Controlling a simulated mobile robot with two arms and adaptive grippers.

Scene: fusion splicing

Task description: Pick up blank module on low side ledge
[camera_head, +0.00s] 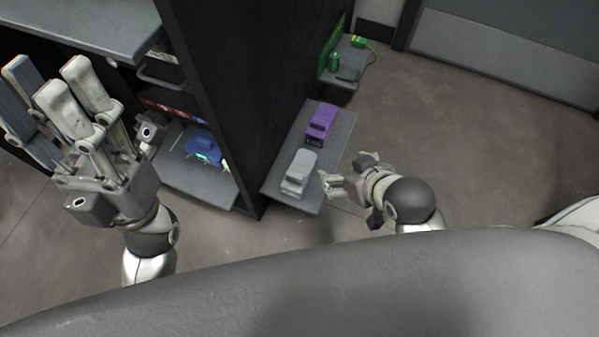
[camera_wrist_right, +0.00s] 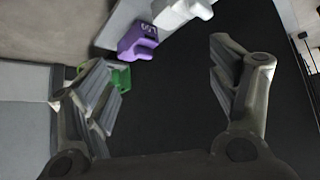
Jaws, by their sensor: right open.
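The blank module, a plain light grey block (camera_head: 298,172), sits on the near part of the low side ledge (camera_head: 335,158). It also shows at the top edge of the right wrist view (camera_wrist_right: 180,10), partly cut off. My right gripper (camera_head: 343,170) is just right of the module in the head view, open and empty.
A purple module (camera_head: 320,121) sits behind the blank one on the ledge. Green items (camera_head: 335,62) are on a farther shelf. A blue device (camera_head: 203,146) is on a shelf inside the dark rack, whose side panel (camera_head: 235,80) borders the ledge. Floor at right is clear.

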